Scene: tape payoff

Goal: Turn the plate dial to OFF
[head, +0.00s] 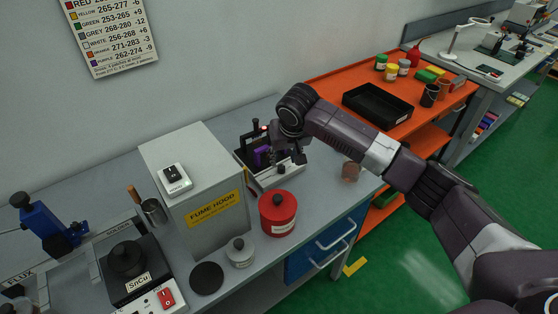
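My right arm reaches in from the right. Its gripper (288,156) points down over a small bench unit (290,177) with a pale front and a dark top. A small dark knob (281,169) shows on the unit's front, just below the fingers; I cannot tell whether they touch it. The knob's setting and any OFF mark are too small to read. Purple and white parts and a small red tip show on the unit, partly behind the gripper. The finger gap is too small and dark to judge. My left gripper is not in view.
A grey fume hood box (205,190) stands left of the unit. A SnCu pot (126,260) with a red switch is front left. A brown block (350,172) lies right.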

